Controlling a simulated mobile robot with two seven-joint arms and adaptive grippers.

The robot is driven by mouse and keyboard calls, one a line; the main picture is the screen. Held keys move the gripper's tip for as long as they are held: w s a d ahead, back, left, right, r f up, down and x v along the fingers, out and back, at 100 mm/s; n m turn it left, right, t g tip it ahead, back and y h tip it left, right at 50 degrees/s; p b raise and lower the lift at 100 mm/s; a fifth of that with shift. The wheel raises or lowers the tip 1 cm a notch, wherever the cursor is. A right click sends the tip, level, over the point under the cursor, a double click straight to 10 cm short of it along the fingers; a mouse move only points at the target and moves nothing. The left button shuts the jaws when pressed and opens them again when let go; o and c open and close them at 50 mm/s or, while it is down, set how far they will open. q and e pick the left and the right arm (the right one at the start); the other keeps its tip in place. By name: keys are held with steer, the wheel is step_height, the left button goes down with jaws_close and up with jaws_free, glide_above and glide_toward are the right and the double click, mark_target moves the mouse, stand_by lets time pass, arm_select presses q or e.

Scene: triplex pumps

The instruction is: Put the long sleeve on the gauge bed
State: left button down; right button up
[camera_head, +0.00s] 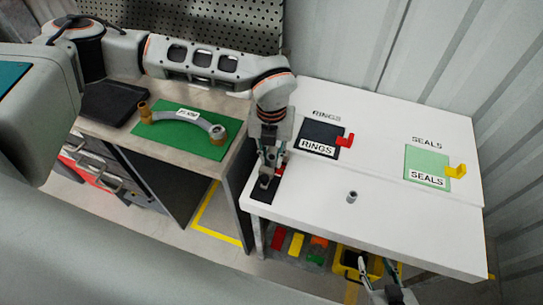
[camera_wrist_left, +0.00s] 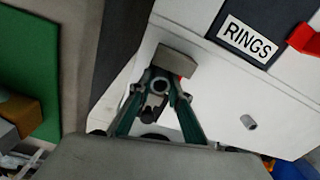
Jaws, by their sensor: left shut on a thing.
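My left gripper (camera_head: 268,172) is at the left end of the white table, above a dark strip (camera_head: 262,195). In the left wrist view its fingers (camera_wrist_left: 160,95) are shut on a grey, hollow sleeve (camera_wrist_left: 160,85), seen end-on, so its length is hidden. A grey block (camera_wrist_left: 177,61) shows just beyond the sleeve; I cannot tell whether they touch. I cannot tell for sure which part is the gauge bed. A smaller grey sleeve (camera_head: 351,197) stands apart on the table and also shows in the wrist view (camera_wrist_left: 248,122). My right gripper (camera_head: 381,275) is open below the table's front edge.
The RINGS mat (camera_head: 318,135) with a red piece (camera_head: 345,141) and the SEALS mat (camera_head: 425,162) with a yellow piece (camera_head: 456,171) lie on the white table (camera_head: 385,225). A green mat (camera_head: 165,134) with a metal arm is on the left bench. Coloured bins sit below.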

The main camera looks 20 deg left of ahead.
mark_target(272, 158)
arm_select(q)
steer(key=shift+f, duration=0.15)
steer(key=c, duration=1.9)
jaws_free()
steer(key=shift+r, duration=0.35)
step_height(272, 158, up, 12)
steer(key=shift+f, duration=0.15)
